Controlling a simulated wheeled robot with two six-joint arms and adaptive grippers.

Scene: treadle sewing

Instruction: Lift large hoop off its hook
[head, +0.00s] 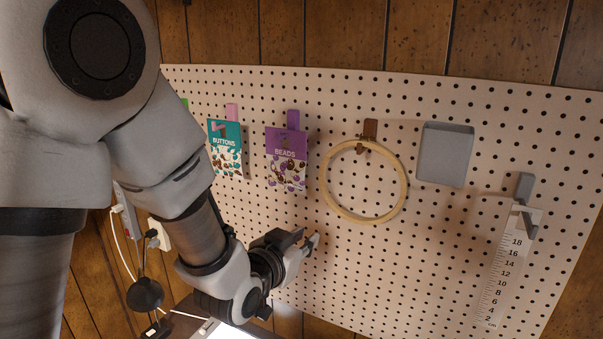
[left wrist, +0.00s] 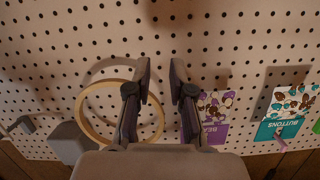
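The large hoop (head: 404,186), a round pale wooden ring, hangs on a brown hook (head: 370,129) on the pegboard in the head view. Its clasp is at the top, by the hook. My left gripper (head: 310,243) is below and left of the hoop, apart from it in that view. In the left wrist view, which looks upside down, the left gripper (left wrist: 160,72) is open with nothing between its fingers. There the hoop (left wrist: 80,112) shows behind and left of the fingers, partly covered by one of them. My right gripper is not in view.
A purple beads packet (head: 286,158) and a teal buttons packet (head: 226,150) hang left of the hoop. A grey bin (head: 445,155) and a ruler (head: 508,262) hang to its right. The pegboard (head: 400,280) is bare below the hoop. A small black lamp (head: 145,294) stands lower left.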

